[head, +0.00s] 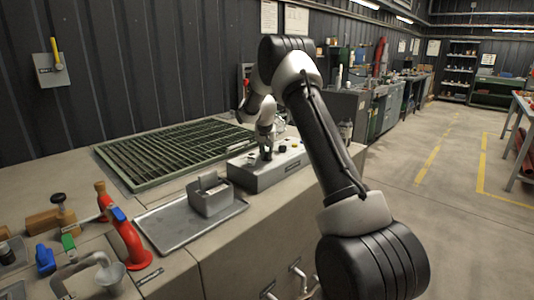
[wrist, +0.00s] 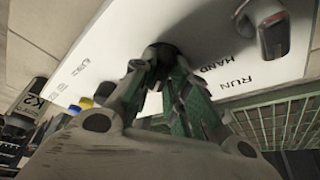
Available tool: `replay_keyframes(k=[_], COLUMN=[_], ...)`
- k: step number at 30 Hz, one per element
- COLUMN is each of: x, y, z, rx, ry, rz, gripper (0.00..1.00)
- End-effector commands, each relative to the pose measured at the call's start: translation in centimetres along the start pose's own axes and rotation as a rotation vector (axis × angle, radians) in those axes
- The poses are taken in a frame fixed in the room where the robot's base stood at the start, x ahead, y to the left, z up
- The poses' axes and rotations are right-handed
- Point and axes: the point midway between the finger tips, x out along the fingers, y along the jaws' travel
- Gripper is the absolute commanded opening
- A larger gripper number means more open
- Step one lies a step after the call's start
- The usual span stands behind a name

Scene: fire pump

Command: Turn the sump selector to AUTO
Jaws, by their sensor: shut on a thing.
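The grey control box (head: 262,174) stands on the bench, with small knobs on its top. My gripper (head: 266,155) points down at the box top in the head view. In the wrist view my gripper (wrist: 162,68) has its green-padded fingers shut on a dark selector knob (wrist: 163,50). The fingers hide much of this knob, so I cannot tell where its pointer stands. The pale panel (wrist: 205,25) carries the words RUN and HAND to the right of the knob. No AUTO mark is readable, and I cannot read a sump label.
A second knob (wrist: 273,38) sits close on the right in the wrist view. A green grating (head: 175,150) lies behind the box.

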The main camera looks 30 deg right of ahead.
Motion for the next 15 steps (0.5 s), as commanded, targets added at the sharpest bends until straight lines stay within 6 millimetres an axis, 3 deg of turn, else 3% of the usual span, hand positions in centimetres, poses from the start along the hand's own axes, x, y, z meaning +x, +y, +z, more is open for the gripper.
replay_keyframes(k=[15], x=[0.00], y=[-0.10], z=[0.01], rx=[0.111], ry=[0.000], rz=[0.045], gripper=[0.00])
